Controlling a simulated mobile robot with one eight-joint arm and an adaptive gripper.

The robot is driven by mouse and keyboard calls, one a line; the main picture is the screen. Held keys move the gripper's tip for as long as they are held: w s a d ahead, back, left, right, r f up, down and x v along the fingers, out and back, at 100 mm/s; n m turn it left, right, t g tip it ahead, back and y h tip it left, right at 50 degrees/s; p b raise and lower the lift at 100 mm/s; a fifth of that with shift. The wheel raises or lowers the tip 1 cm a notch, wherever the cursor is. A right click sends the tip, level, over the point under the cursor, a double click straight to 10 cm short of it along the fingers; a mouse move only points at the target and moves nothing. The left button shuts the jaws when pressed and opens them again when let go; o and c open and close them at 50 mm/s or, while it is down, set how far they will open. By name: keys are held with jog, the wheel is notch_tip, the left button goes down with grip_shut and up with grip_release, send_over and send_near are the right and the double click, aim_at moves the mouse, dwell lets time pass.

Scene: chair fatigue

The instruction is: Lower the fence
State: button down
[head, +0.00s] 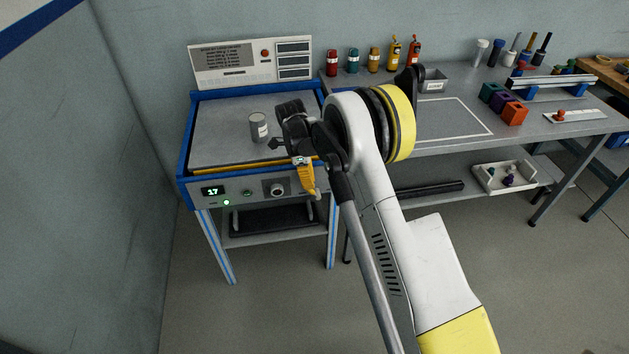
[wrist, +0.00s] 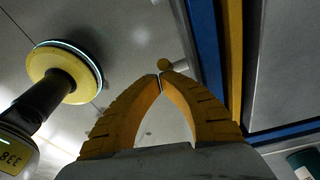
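The fence appears to be the thin yellow bar (head: 235,169) along the front edge of the blue-framed machine bed (head: 215,135). In the wrist view it shows as a yellow strip (wrist: 235,55) beside the blue frame (wrist: 206,50). My gripper (head: 315,194) has yellow fingers and points down in front of the machine's front panel, right of its dial. In the wrist view my gripper (wrist: 162,76) has its fingertips together.
A grey can (head: 258,127) stands on the bed. The front panel holds a display (head: 212,190) reading 17 and a dial (head: 277,189). A sign board (head: 250,62) stands behind. The workbench (head: 450,145) at right carries bottles and coloured blocks. Floor is open in front.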

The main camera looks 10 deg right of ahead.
jog(key=shift+a+f, duration=0.15)
jog(key=shift+a, duration=0.15)
dwell(0.5)
